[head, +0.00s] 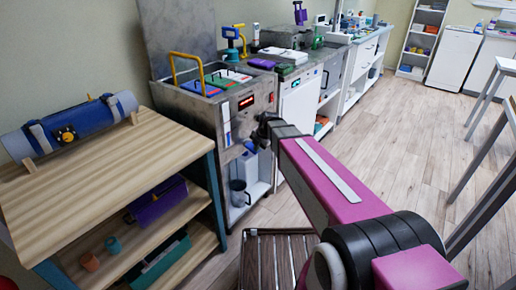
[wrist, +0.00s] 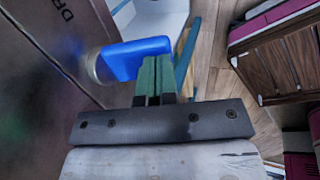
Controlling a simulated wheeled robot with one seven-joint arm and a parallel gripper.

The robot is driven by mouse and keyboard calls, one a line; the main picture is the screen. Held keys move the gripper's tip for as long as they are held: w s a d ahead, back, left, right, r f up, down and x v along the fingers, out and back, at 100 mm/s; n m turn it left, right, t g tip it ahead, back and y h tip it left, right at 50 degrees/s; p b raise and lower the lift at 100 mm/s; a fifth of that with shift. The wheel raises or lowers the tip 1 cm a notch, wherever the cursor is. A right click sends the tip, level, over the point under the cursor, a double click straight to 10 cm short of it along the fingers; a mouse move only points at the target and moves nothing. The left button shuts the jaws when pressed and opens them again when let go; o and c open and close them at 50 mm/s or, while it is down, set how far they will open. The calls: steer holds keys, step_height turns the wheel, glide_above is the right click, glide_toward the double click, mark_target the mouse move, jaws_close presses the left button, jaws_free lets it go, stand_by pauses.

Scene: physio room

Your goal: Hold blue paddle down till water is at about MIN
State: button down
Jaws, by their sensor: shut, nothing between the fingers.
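The blue paddle (wrist: 137,58) sticks out from the side of a metal tank (wrist: 40,80) in the wrist view, beside lettering that begins "DR". My gripper (wrist: 157,62) has its green fingers shut together with nothing between them. The fingertips overlap the paddle's right part in the picture; I cannot tell whether they press on it. In the head view the tank (head: 200,112) stands left of centre, with an upright gauge strip (head: 227,126) on its front. The water level and MIN mark are too small to read there. My arm's end partly covers the tank front.
A wooden bench (head: 90,165) with a rolled blue mat (head: 70,128) stands at left. A grey container (head: 238,193) sits below the tank front. A slatted stand (head: 280,258) is on the floor nearby. Free wooden floor (head: 410,135) lies to the right.

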stand_by(0.4)
steer(key=shift+r, duration=0.8)
